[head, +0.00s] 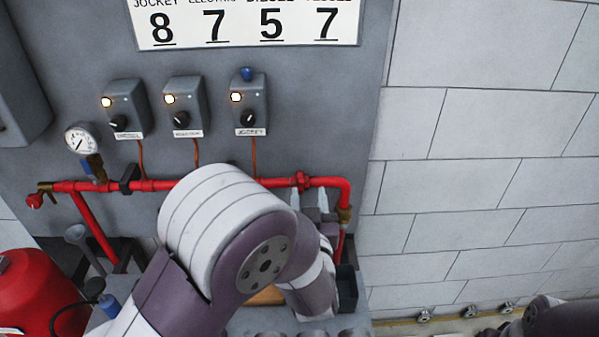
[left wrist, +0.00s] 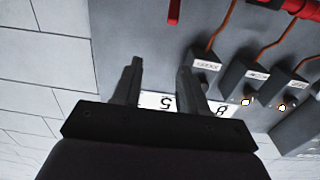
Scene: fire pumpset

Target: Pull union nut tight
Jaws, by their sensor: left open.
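A brass fitting (head: 345,214), which looks like the union nut, sits under the elbow at the right end of the red pipe (head: 230,184). My left arm crosses the middle of the head view and hides part of the pipe and what is below it. My left gripper (head: 310,202) appears just left of the brass fitting, below the pipe and apart from the fitting. In the left wrist view the left gripper (left wrist: 160,65) is open, with nothing between its fingers. The fitting is not clear in that view. My right gripper is out of view.
Control boxes (head: 183,107) and a gauge (head: 82,139) are on the grey panel above the pipe. A red tank (head: 38,292) stands at lower left. A bare block wall (head: 470,170) fills the right. A dark open box (head: 346,287) is below the fitting.

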